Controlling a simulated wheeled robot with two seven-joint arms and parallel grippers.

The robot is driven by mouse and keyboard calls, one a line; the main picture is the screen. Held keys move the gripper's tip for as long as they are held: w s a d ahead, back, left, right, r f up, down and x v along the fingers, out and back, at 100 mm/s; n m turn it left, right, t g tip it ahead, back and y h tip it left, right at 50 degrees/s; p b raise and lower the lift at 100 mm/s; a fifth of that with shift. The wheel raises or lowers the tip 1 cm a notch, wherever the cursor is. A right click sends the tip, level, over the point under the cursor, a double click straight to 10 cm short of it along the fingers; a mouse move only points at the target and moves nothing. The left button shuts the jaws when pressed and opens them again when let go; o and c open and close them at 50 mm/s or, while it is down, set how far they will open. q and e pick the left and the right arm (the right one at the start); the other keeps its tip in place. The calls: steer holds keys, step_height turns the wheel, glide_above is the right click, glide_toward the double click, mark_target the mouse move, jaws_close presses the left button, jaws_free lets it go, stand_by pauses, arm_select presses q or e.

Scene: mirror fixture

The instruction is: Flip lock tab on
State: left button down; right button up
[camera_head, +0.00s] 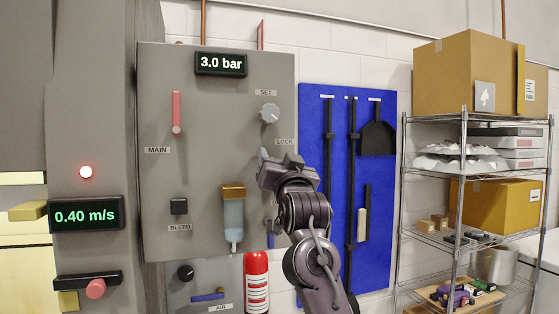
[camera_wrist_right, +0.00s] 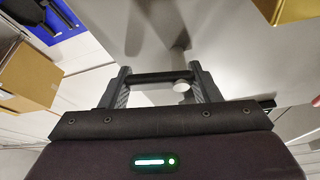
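The grey panel (camera_head: 200,120) carries a LOCK label (camera_head: 285,141) at its right side. A small pale tab (camera_head: 263,154) shows just below and left of that label, partly hidden behind my right gripper (camera_head: 272,172). The gripper is in front of the panel. In the right wrist view, the fingers of my right gripper (camera_wrist_right: 161,82) stand apart, with a small pale rounded piece (camera_wrist_right: 181,86) showing between them, nearer the right finger. I cannot tell whether the fingers touch it. My left gripper is in neither view.
Above the tab is the SET knob (camera_head: 269,113). A red MAIN lever (camera_head: 176,112), a BLEED knob (camera_head: 179,206) and a brass-topped sight glass (camera_head: 233,215) are to the left. A fire extinguisher (camera_head: 256,282) stands below. A blue tool board (camera_head: 378,220) and wire shelf (camera_head: 462,180) are right.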

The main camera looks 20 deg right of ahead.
steer(key=c, duration=0.3)
steer(key=shift+r+n+y+b, duration=0.1)
steer(key=shift+n+y+b, duration=0.25)
steer(key=shift+n+y, duration=0.4)
steer(key=shift+a+r+n+y, duration=0.15)
steer(key=shift+n+y, duration=0.3)
steer(key=shift+n, duration=1)
steer(key=o, duration=1)
steer(key=shift+c, duration=0.2)
